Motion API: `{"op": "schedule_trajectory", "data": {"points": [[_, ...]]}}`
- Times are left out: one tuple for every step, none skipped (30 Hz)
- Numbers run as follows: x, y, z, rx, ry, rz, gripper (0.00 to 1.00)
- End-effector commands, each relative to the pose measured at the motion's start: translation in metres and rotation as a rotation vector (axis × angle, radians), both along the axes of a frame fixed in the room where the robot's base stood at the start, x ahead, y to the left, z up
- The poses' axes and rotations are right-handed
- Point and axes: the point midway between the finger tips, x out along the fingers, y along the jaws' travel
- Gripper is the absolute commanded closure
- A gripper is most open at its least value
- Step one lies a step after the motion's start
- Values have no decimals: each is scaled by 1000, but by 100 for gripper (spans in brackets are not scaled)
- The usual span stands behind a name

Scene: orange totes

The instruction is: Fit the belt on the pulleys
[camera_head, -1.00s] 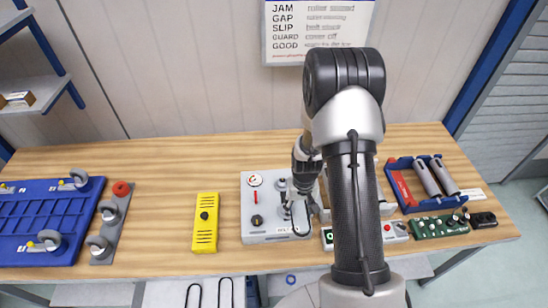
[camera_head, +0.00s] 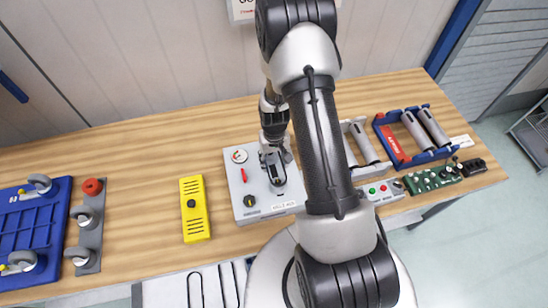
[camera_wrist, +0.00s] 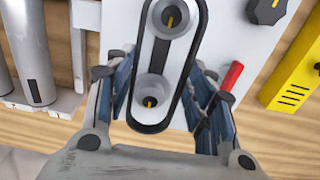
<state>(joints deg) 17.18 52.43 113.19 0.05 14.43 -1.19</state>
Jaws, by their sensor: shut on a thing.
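A light grey panel (camera_head: 236,205) stands on the wooden bench and carries the pulleys. The wrist view shows an upper pulley (camera_wrist: 170,18) and a lower pulley (camera_wrist: 152,90), both grey with a yellow mark. The black belt (camera_wrist: 189,75) is a long loop that surrounds both pulleys as seen from the wrist, with slack space around them. I cannot tell how deep it sits in their grooves. My gripper (camera_wrist: 162,100) is shut on the belt, a finger on each side of its near end. In the head view my gripper (camera_head: 275,165) is over the panel and hides most of the pulleys.
The panel has a gauge (camera_head: 239,156), a red handle (camera_head: 243,175) and a black knob (camera_head: 249,201). A yellow slotted cover (camera_head: 194,210) lies left. A blue tray (camera_head: 383,128) with grey rollers and a green board (camera_head: 432,178) are right.

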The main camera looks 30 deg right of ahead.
Motion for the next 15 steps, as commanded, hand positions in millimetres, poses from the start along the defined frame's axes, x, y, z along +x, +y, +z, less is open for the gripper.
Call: {"op": "schedule_trajectory", "data": {"points": [[0,0,-6,0,0,0,73],[0,0,-7,0,-1,0,73],[0,0,-9,0,-1,0,73],[0,0,-10,0,-1,0,73],[0,0,-10,0,-1,0,73],[0,0,-10,0,-1,0,73],[0,0,-10,0,-1,0,73],[1,0,-10,-1,-2,0,73],[1,0,-10,-1,-2,0,73],[1,0,-10,-1,-2,0,73],[1,0,-10,-1,-2,0,73],[1,0,-10,-1,-2,0,73],[0,0,-10,0,-1,0,73],[0,0,-10,0,-1,0,73],[0,0,-10,0,-1,0,73]]}}
